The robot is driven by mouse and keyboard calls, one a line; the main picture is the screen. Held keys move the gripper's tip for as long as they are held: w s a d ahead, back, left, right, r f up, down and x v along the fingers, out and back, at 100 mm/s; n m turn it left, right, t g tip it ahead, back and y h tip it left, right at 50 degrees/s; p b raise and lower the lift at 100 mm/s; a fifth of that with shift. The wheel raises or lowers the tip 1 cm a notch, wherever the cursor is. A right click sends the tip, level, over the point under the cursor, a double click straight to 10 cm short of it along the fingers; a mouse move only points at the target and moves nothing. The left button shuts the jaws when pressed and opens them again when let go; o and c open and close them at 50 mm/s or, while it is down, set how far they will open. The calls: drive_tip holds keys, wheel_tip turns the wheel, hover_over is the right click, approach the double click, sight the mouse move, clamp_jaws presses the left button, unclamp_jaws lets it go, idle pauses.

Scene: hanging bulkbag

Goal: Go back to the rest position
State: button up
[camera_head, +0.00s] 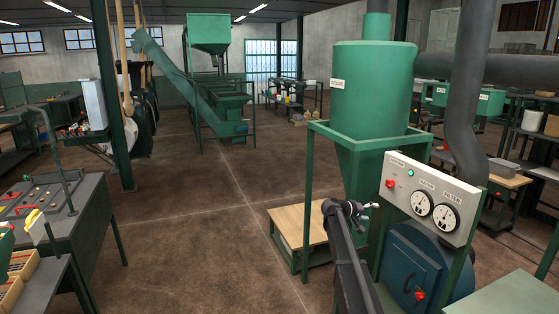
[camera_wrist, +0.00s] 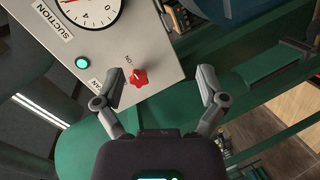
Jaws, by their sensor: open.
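My gripper (camera_head: 366,209) is at the left of a light grey control panel (camera_head: 448,206) in the head view, at the end of my raised arm. In the wrist view my gripper (camera_wrist: 160,80) has its two fingers spread apart, with nothing between them in grasp. A red knob (camera_wrist: 138,78) marked ON shows between the fingertips, nearer the left one; I cannot tell the exact gap. The knob also shows in the head view (camera_head: 390,184). A lit green lamp (camera_wrist: 82,63) and a suction gauge (camera_wrist: 90,8) are on the same panel.
A green cyclone hopper (camera_head: 372,95) on a frame stands behind my arm. A blue housing (camera_head: 412,270) with a red knob is below the panel. A dark control desk (camera_head: 95,205) stands at left. The brown floor (camera_head: 205,240) between is clear.

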drive_tip(key=s+a+f+g+y, duration=0.1)
drive_tip(key=s+a+f+y, duration=0.3)
drive_tip(key=s, duration=1)
drive_tip(key=s+a+f+g+y, duration=0.2)
drive_tip(key=s+a+f+y, duration=0.3)
drive_tip(key=s+a, duration=0.4)
drive_tip(key=s+a+f+g+y, duration=0.1)
drive_tip(key=s+a+f+y, duration=0.3)
drive_tip(key=s, duration=1.6)
drive_tip(key=a+y, duration=0.1)
drive_tip(key=a, duration=0.1)
drive_tip(key=shift+s+a+f+n, duration=0.15)
drive_tip(key=shift+a+f+n, duration=0.1)
drive_tip(key=shift+a+n, duration=0.15)
